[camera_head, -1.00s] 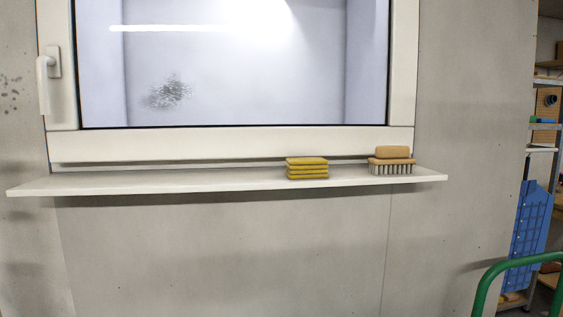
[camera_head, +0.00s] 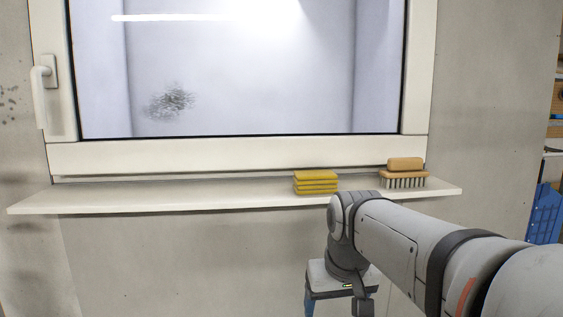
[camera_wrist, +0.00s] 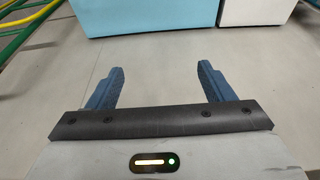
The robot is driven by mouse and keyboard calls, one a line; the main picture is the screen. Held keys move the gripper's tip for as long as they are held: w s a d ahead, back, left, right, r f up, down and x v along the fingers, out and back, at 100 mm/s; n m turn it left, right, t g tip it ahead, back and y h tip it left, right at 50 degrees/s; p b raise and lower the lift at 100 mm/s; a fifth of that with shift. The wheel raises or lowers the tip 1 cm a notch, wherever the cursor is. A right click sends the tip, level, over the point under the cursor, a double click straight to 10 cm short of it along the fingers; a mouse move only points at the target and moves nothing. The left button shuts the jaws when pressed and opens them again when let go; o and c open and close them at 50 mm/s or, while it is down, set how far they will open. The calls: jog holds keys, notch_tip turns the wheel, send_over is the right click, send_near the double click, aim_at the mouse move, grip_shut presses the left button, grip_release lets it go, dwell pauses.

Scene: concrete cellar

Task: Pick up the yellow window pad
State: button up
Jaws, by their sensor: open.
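The yellow window pad (camera_head: 316,183) lies on the white window sill in the head view, right of the sill's middle, and looks like a small layered block. My arm reaches in from the lower right, and its wrist hangs below and in front of the sill. My gripper shows in the wrist view (camera_wrist: 158,88) with two blue fingers apart and nothing between them. It points down towards the floor. In the head view only part of a blue finger shows at the lower edge. The pad does not show in the wrist view.
A wooden brush (camera_head: 404,173) with dark bristles sits on the sill (camera_head: 150,196) right of the pad. The window frame (camera_head: 240,154) rises behind. The sill's left part is bare. In the wrist view, a light blue box (camera_wrist: 145,16) and a white box (camera_wrist: 256,10) stand on the floor.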

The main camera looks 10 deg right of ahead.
aim_at(315, 172)
jog(key=o, duration=0.5)
jog(key=shift+t, duration=0.5)
jog(key=w+r+p, duration=0.3)
jog(key=w+r, duration=0.1)
jog(key=r, duration=0.5)
jog(key=w+r+p, duration=0.3)
jog(key=w+r, duration=0.2)
jog(key=r, duration=0.4)
jog(key=w+r+p, duration=0.2)
jog(key=w+r, duration=0.3)
jog(key=r, duration=0.4)
jog(key=shift+d+p, duration=0.1)
jog(key=shift+p, duration=0.3)
jog(key=shift+w+f, duration=0.15)
jog(key=shift+s+a+p+x, duration=0.2)
jog(key=shift+p+x, duration=0.25)
jog(key=shift+x, duration=1.35)
jog(key=shift+s+a+p+x, duration=0.15)
jog(key=shift+p+x, duration=0.3)
jog(key=shift+x, duration=1.35)
